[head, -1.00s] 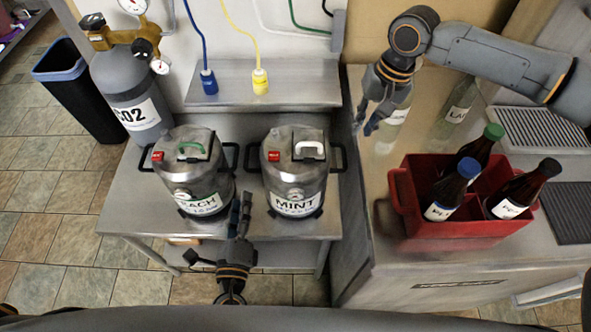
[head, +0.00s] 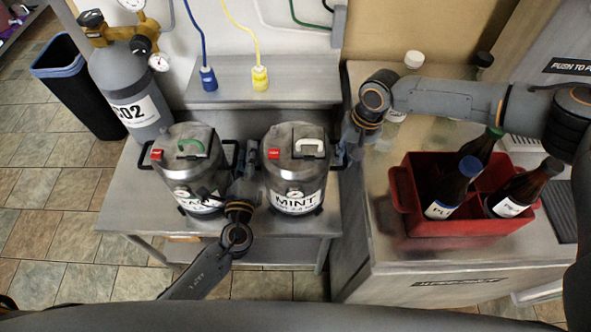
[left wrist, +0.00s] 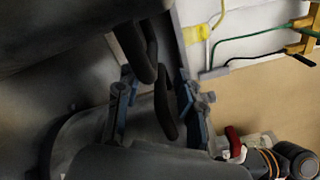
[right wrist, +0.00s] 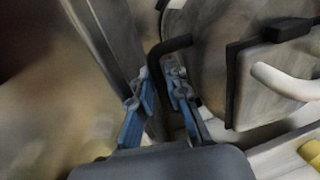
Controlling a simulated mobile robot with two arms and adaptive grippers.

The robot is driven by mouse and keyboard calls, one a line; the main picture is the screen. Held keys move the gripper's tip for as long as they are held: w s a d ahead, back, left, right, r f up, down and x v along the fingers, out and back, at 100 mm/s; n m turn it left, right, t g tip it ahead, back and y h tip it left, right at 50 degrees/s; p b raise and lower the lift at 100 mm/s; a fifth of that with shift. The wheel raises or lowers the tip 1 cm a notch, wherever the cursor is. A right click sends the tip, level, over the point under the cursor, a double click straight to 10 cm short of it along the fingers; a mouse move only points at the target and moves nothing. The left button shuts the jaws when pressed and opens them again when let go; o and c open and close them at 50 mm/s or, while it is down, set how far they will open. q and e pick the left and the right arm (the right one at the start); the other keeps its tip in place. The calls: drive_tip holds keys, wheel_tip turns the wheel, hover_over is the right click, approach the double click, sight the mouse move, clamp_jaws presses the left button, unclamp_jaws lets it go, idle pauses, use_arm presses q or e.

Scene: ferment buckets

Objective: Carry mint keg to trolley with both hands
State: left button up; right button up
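The mint keg (head: 294,178), a steel keg with a MINT label, a red tag and a white top grip, stands upright on the steel trolley-like stand (head: 265,222). My left gripper (head: 248,163) is in the narrow gap at the keg's left side. In the left wrist view its fingers (left wrist: 158,105) are apart, with black bar handles (left wrist: 164,108) between them. My right gripper (head: 350,145) is at the keg's right side handle. In the right wrist view its fingers (right wrist: 156,88) are apart, with the black handle (right wrist: 156,62) between them. Contact cannot be told.
A second keg (head: 188,165) with a green top grip stands close on the left. A red crate (head: 400,200) with bottles sits on the counter at right. A CO2 cylinder (head: 130,95) and a dark bin (head: 75,85) stand at left.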

use_arm(q)
drive_tip(key=shift+w, duration=0.3)
use_arm(e)
drive_tip(key=shift+f, duration=0.3)
use_arm(q)
drive_tip(key=c, duration=0.5)
use_arm(e)
clamp_jaws()
use_arm(q)
clamp_jaws()
